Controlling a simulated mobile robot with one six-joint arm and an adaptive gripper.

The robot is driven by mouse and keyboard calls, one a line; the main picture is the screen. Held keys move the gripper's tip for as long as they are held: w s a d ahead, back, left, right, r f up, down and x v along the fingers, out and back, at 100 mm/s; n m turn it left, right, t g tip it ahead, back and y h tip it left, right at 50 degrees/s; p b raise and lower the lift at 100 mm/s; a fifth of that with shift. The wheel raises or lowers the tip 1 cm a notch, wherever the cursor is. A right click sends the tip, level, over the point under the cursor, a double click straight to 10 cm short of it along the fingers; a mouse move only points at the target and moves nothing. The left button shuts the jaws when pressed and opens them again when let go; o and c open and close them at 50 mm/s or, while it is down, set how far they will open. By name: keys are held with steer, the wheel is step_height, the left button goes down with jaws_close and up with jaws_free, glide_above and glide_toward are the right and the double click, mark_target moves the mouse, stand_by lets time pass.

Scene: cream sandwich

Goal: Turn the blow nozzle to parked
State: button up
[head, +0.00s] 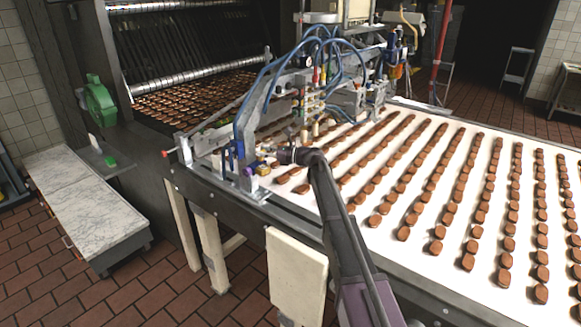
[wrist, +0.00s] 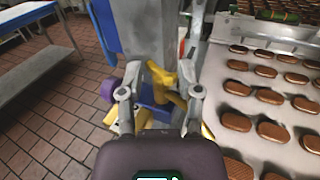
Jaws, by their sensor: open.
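A yellow lever-like part (wrist: 162,76), which may be the blow nozzle, sits on a grey upright post (wrist: 148,38) in the wrist view. A second yellow piece (wrist: 178,101) lies just below it, partly behind my right finger. I cannot tell which way the nozzle is turned. My gripper (wrist: 160,98) is open, its two fingers on either side of the yellow parts. Contact is not clear. In the head view my gripper (head: 277,157) is at the near end of the machine's cross frame, and the yellow part is too small to make out well.
A white conveyor belt (head: 385,238) with rows of brown biscuits runs to the right. Blue hoses (head: 262,75) loop over the cross frame. A purple knob (wrist: 107,90) and a blue bracket (wrist: 105,28) are close left of my gripper. A marble-topped bench (head: 85,195) stands at left.

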steer(key=shift+s+a+m+t+h, duration=0.15)
steer(key=shift+m+t+h, duration=0.6)
steer(key=shift+t, duration=0.45)
steer(key=shift+s+m+t+h, duration=0.1)
steer(key=shift+m+t+h, duration=0.4)
steer(key=shift+m+t, duration=0.6)
steer(key=shift+s+a+m+t+h, duration=0.15)
steer(key=shift+m+t+h, duration=0.55)
steer(key=shift+t, duration=0.6)
steer(key=shift+d+m, duration=0.1)
steer(key=shift+m, duration=0.15)
steer(key=v, duration=1.3)
steer(key=shift+s+d+t, duration=0.15)
steer(key=shift+s+t, duration=0.25)
steer(key=shift+h, duration=0.25)
